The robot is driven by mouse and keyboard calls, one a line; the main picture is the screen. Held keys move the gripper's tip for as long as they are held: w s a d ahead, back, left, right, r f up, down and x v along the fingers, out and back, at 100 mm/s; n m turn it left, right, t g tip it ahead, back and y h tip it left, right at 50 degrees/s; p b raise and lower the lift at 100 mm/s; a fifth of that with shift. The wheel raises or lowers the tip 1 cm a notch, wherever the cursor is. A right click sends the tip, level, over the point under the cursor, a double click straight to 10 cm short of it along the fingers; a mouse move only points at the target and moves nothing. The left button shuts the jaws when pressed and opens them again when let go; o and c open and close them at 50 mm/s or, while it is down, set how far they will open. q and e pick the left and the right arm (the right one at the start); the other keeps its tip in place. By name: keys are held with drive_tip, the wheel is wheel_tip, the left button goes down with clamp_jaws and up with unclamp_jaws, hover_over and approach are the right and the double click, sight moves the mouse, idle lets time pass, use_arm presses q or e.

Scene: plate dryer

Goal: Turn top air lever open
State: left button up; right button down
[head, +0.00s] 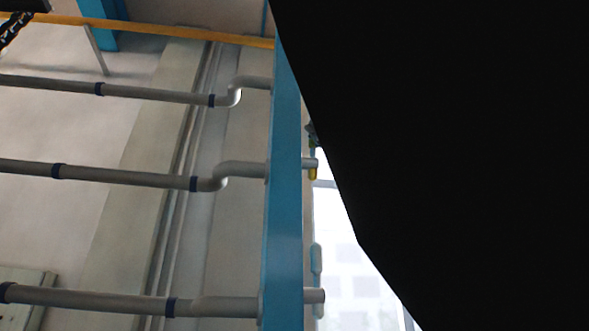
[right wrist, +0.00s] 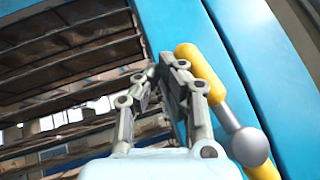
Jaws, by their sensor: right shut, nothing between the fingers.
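In the right wrist view a yellow lever handle (right wrist: 205,75) slants in front of a blue panel, with a grey rod and ball (right wrist: 248,147) at its lower end. My right gripper (right wrist: 168,68) is shut and empty. Its fingertips are just left of the handle's upper part; whether they touch it I cannot tell. In the head view, a small dark part of my right gripper (head: 312,132) shows beside the blue post, above a small yellow piece (head: 313,172). A large black shape hides the rest. Whether the yellow piece is the same lever is unclear. My left gripper is not in view.
The blue post (head: 283,200) stands upright in the head view, with several grey pipes (head: 120,174) running left from it. In the right wrist view the blue panel (right wrist: 172,25) borders a dark, slatted opening (right wrist: 70,60) on the left.

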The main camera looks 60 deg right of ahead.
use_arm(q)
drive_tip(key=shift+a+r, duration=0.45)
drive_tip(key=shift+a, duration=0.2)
use_arm(e)
drive_tip(key=m+h, duration=0.3)
drive_tip(key=shift+w+d+r, duration=0.2)
drive_tip(key=shift+w+r, duration=0.1)
drive_tip(key=shift+r, duration=0.1)
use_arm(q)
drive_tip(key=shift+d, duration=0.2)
use_arm(e)
drive_tip(key=shift+f, duration=0.1)
